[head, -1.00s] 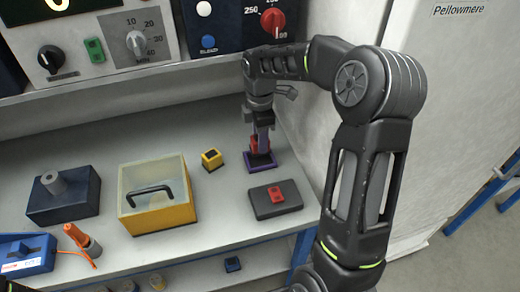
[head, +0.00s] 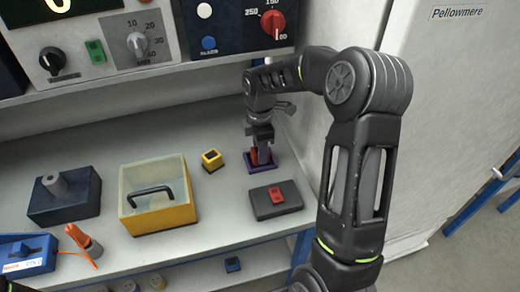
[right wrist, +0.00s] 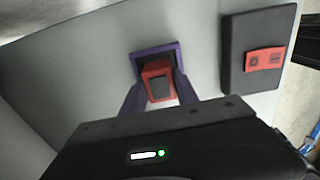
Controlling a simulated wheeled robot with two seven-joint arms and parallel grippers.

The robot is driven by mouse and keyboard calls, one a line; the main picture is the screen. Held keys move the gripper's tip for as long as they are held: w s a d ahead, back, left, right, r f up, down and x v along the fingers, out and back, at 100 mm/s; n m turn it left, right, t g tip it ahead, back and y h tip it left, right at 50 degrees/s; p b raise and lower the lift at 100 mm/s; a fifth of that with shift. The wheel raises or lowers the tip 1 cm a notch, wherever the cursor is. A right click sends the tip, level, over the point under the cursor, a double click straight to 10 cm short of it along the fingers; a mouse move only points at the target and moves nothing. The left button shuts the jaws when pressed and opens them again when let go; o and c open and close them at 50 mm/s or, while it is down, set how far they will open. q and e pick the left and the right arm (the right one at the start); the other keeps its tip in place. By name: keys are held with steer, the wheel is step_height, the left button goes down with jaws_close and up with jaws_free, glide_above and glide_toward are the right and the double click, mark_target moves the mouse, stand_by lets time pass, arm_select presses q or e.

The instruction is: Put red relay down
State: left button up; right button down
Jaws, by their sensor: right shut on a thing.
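In the head view my right gripper (head: 262,150) points down at the purple square tray (head: 259,168) on the bench, and the red relay (head: 255,155) is low, within the tray's outline. The tray's purple rim (right wrist: 158,48) shows behind the relay in the wrist view. I cannot tell whether the relay touches the tray floor. My left gripper is not in view.
A dark grey block with a red part (head: 276,200) lies just in front of the tray. A control panel (head: 110,45) is above, and a white cabinet wall (head: 430,110) rises at the right.

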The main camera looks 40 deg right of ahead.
steer(key=shift+f, duration=0.2)
steer(key=c, duration=0.9)
jaws_free()
steer(key=shift+r, duration=0.1)
steer(key=shift+r, duration=0.1)
step_height(320, 180, up, 12)
steer(key=shift+r, duration=0.1)
